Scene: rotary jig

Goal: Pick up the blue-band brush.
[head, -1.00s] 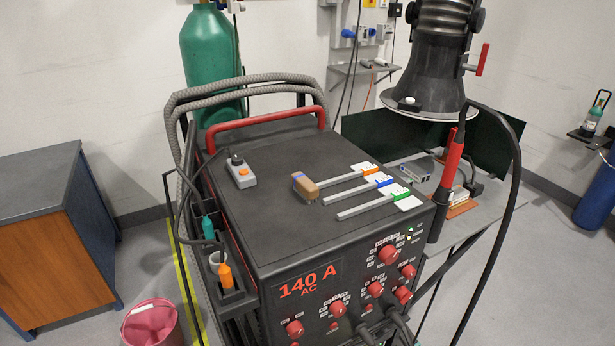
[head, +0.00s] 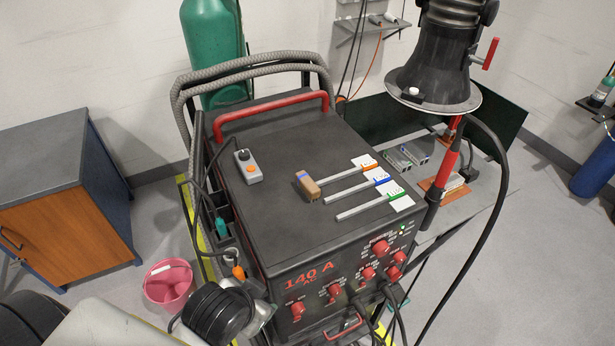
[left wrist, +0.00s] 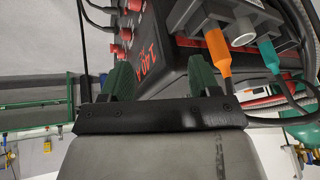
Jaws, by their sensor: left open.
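The brush (head: 307,186) lies on the dark top of the welder cabinet (head: 270,140). It has a brown wooden block with a blue-violet band at one end. Its bristles are hard to make out at this size. My left arm shows at the lower left of the head view, low beside the cabinet's front corner and well away from the brush; its fingers are not clear there. In the left wrist view my left gripper (left wrist: 162,75) is open, its two dark green fingers apart with nothing between them. The brush is not in that view. My right gripper is not in view.
Three pale rods with orange (head: 369,168), blue (head: 382,182) and green (head: 395,195) bands lie right of the brush. A grey control box (head: 248,170) lies to its left. A red handle (head: 270,115) spans the back.

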